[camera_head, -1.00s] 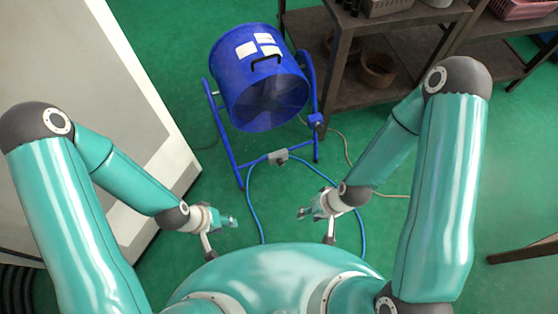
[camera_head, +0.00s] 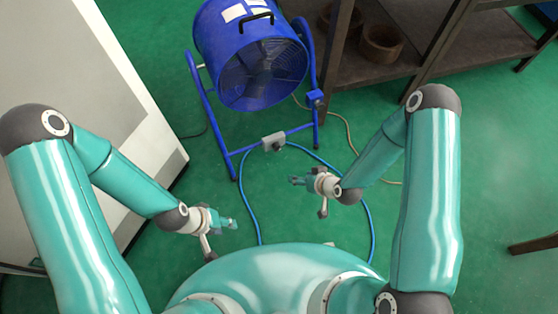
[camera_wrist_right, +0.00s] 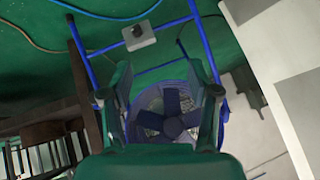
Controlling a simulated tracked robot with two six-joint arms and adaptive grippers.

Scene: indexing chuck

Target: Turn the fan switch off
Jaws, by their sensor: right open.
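A blue drum fan (camera_head: 258,62) with a black handle stands on a blue tube frame ahead of me. A grey switch box (camera_head: 273,141) with a dark knob sits on the frame's low crossbar. In the right wrist view the switch box (camera_wrist_right: 139,36) is near the top and the fan (camera_wrist_right: 168,112) shows between the fingers. My right gripper (camera_head: 296,181) is open and empty, in front of the switch box and apart from it; its two fingers (camera_wrist_right: 165,85) show in the wrist view. My left gripper (camera_head: 231,223) is further left and lower, apart from the fan; its finger gap is too small to tell.
A white cabinet (camera_head: 110,110) stands at the left. Dark shelving (camera_head: 385,75) with brown bowls (camera_head: 381,44) is behind on the right. A blue hose (camera_head: 245,195) runs over the green floor from the crossbar. The floor at right is mostly clear.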

